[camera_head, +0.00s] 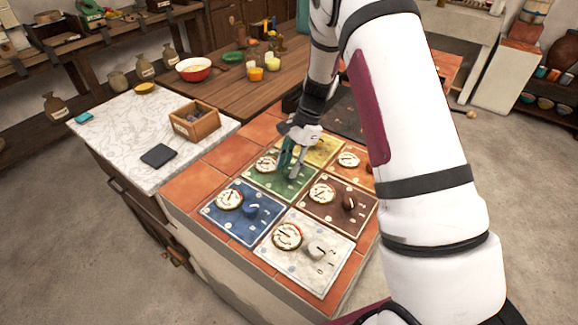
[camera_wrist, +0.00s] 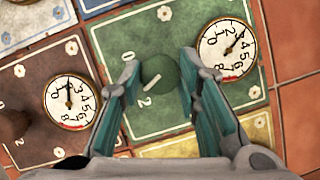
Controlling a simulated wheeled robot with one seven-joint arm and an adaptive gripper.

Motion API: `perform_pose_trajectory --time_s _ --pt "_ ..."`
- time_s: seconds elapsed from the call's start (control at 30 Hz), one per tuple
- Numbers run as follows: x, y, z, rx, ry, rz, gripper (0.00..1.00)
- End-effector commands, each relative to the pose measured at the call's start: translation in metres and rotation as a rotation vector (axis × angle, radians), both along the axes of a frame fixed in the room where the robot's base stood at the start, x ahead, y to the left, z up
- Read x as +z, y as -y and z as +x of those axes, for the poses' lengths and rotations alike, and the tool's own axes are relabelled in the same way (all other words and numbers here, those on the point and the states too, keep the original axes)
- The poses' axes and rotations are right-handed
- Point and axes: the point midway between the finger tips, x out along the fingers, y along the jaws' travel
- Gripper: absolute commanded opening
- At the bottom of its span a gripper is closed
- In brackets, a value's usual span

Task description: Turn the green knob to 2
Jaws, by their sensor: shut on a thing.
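The green panel (camera_head: 262,183) lies among several coloured panels on the tiled counter. In the wrist view, the green knob (camera_wrist: 161,72) stands on the green panel (camera_wrist: 200,110) between my two fingers, and my gripper (camera_wrist: 160,82) is shut on it. The knob's white line slants down and left. The printed 2 is just below-left of the knob and the 0 is above-left; the 1 is not visible. The green panel's round dial (camera_wrist: 228,48) is right of the knob, its needle pointing up and right. In the head view, my gripper (camera_head: 290,166) hides the knob.
Close around are the blue panel (camera_head: 238,225), brown panel (camera_head: 330,216), white panel (camera_head: 290,262) and yellow panel (camera_head: 322,148), with knobs and dials. A wooden box (camera_head: 195,124) and a dark flat square (camera_head: 158,155) lie on the marble top at left.

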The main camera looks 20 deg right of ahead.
Motion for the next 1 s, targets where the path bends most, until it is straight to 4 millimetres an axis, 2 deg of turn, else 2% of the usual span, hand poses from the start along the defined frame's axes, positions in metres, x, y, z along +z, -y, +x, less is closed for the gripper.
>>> perform_pose_trajectory --time_s 0.2,0.5,1.0 --pt "-0.0012 -0.0006 0.0023 0.162 0.002 0.001 0.03" --pt "-0.0006 -0.0007 0.0024 0.3 0.002 0.0 0.03" --pt "0.0 -0.0008 0.0017 0.341 0.001 -0.001 0.03"
